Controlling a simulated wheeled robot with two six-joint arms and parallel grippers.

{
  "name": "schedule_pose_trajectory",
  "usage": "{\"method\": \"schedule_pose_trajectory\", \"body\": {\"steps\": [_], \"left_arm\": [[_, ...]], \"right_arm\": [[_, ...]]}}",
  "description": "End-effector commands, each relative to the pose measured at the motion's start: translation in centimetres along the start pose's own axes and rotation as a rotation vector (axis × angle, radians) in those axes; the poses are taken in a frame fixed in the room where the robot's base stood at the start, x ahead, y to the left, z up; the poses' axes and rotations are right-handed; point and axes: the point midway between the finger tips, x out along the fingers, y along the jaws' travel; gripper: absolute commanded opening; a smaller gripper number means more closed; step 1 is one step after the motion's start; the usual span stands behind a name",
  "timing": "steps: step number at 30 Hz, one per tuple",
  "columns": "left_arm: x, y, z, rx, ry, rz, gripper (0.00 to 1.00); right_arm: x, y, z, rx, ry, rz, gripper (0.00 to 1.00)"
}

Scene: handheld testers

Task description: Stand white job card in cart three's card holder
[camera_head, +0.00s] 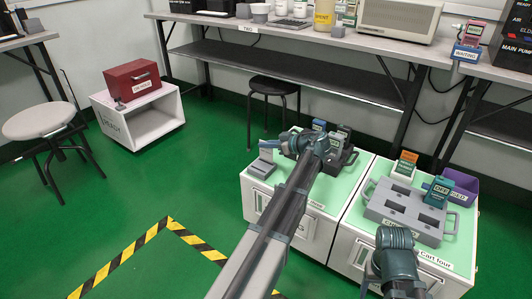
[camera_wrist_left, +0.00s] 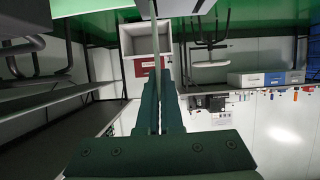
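My left gripper (camera_head: 290,141) is over the far left corner of the left cart (camera_head: 310,202), which I take as cart three. In the left wrist view its fingers (camera_wrist_left: 160,100) are close together on a thin pale strip (camera_wrist_left: 153,30), which looks like the white job card seen edge-on. A white piece of the card (camera_head: 268,148) shows beside the gripper in the head view, just above a grey block (camera_head: 261,168) that looks like the card holder. Whether the card touches the block is unclear. My right gripper (camera_head: 396,265) is low at right; its fingers are hidden.
A dark tray (camera_head: 346,158) with handheld testers stands on the left cart, near my arm. The right cart, marked Cart four (camera_head: 436,262), bears a grey tray (camera_head: 385,210), a tester and a purple bin (camera_head: 462,186). A bench with several objects runs behind.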

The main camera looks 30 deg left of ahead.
Motion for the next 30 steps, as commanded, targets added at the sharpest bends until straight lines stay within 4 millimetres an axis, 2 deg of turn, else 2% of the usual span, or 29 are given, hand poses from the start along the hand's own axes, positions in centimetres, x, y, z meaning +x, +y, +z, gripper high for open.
{"method": "schedule_pose_trajectory", "body": {"steps": [1,6,14,15,19,27,30], "left_arm": [[0.4,0.0,1.0,0.0,0.0,0.0,0.0],[1.2,0.0,2.8,0.0,0.0,0.0,0.0],[1.1,0.0,2.6,0.0,0.0,0.0,0.0],[1.1,0.0,2.6,0.0,0.0,0.0,0.1],[1.1,0.0,2.6,0.0,0.0,0.0,0.32],[1.1,0.0,2.6,0.0,0.0,0.0,0.32],[0.5,0.0,2.5,0.0,0.0,0.001,0.32]], "right_arm": [[1.1,-0.1,-0.1,0.0,0.0,0.0,0.65],[3.0,-0.3,-0.1,0.0,0.0,0.0,0.65],[2.8,-0.3,-0.1,0.0,0.0,0.0,0.65],[2.8,-0.3,-0.1,0.0,0.0,0.0,0.65],[2.8,-0.3,-0.1,0.0,0.0,0.0,0.65],[2.8,-0.3,-0.1,0.0,0.0,0.0,0.65],[2.5,-0.2,-0.1,0.0,0.0,0.0,0.65]]}}
